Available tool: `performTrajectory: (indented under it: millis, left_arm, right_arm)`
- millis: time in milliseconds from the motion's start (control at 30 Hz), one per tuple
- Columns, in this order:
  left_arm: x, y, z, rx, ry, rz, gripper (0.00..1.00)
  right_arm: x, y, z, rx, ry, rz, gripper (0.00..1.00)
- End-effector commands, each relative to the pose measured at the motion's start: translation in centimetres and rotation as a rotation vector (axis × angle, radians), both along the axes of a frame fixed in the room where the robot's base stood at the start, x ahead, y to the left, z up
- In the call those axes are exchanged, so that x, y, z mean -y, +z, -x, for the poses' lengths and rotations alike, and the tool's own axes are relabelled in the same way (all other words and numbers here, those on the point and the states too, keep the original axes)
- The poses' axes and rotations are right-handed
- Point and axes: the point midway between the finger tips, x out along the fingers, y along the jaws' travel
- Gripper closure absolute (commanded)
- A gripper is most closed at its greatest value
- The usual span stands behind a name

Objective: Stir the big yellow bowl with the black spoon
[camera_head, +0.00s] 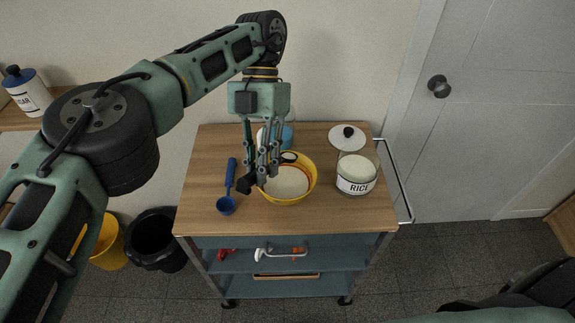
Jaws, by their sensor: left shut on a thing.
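The big yellow bowl (311,188) stands on the wooden top of a cart, with pale contents inside. My left gripper (264,172) comes down over the bowl's left side, fingers pointing down, and is shut. Black parts of what looks like the black spoon (246,184) show at the bowl's left rim, next to the fingertips. A dark rounded shape (289,157) shows at the bowl's back rim; I cannot tell whether it belongs to the spoon. The fingers hide much of the spoon and the bowl's left part. My right gripper is out of view.
A blue ladle (228,190) lies left of the bowl. A RICE jar (357,174) stands right of it, with a white lid (346,137) behind. A blue container (286,137) stands behind the gripper. The cart top's front right is clear.

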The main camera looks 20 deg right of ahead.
Motion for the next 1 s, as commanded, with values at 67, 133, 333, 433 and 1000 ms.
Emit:
performTrajectory:
  millis: [67,133,333,433,1000]
  left_arm:
    - [0.8,0.0,0.3,-0.003,0.066,0.007,1.00]
    - [1.4,-0.1,0.5,-0.002,0.119,0.010,1.00]
    - [3.2,-0.2,1.2,0.009,0.297,0.012,1.00]
    - [4.2,-0.3,1.7,0.015,0.388,0.013,1.00]
    - [3.8,-1.3,2.1,-0.138,0.648,0.285,1.00]
  right_arm:
    - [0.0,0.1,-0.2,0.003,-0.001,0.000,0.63]
    - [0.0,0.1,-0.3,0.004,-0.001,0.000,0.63]
    - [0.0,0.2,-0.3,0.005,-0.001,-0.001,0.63]
    - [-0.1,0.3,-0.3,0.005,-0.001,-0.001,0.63]
    - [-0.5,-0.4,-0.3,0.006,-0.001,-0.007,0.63]
